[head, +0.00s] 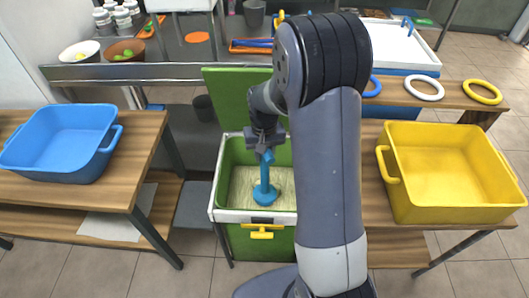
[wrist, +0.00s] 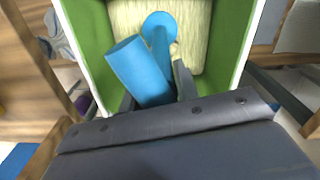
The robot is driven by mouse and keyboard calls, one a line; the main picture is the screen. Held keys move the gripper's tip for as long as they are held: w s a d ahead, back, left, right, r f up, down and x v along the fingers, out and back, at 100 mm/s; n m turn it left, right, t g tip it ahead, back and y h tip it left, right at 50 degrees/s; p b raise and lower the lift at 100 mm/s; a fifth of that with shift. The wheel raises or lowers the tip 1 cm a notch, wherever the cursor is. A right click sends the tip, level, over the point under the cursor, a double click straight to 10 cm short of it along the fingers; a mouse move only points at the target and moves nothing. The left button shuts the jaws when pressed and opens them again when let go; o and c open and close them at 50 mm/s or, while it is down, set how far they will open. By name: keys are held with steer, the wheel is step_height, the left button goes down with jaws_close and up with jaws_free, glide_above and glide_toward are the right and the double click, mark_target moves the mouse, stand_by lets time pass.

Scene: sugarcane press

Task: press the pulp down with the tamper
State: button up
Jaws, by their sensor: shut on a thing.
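My gripper (head: 264,150) is shut on the upper part of the blue tamper (head: 265,182), inside the opening of the green bin (head: 226,172). The tamper stands roughly upright, with its round foot low. The pale yellow pulp (head: 242,186) fills the bin's floor around the foot. In the wrist view the tamper (wrist: 140,70) rises between my fingers, and its foot (wrist: 159,24) is over the pulp (wrist: 195,30). I cannot tell whether the foot touches the pulp.
The bin's green lid (head: 225,90) stands open behind. A blue tub (head: 62,140) sits on the left table and a yellow tub (head: 450,165) on the right one. Blue, white and yellow rings (head: 424,89) lie at the back right. A yellow handle (head: 262,231) is on the bin's front.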

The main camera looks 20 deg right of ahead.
steer(key=shift+f+b, duration=1.35)
steer(key=shift+f, duration=0.7)
steer(key=shift+r, duration=0.1)
step_height(320, 180, up, 22)
steer(key=p, duration=1.7)
glide_above(265, 162)
steer(key=w, duration=0.2)
steer(key=shift+s+d, duration=0.15)
steer(key=shift+s, duration=0.05)
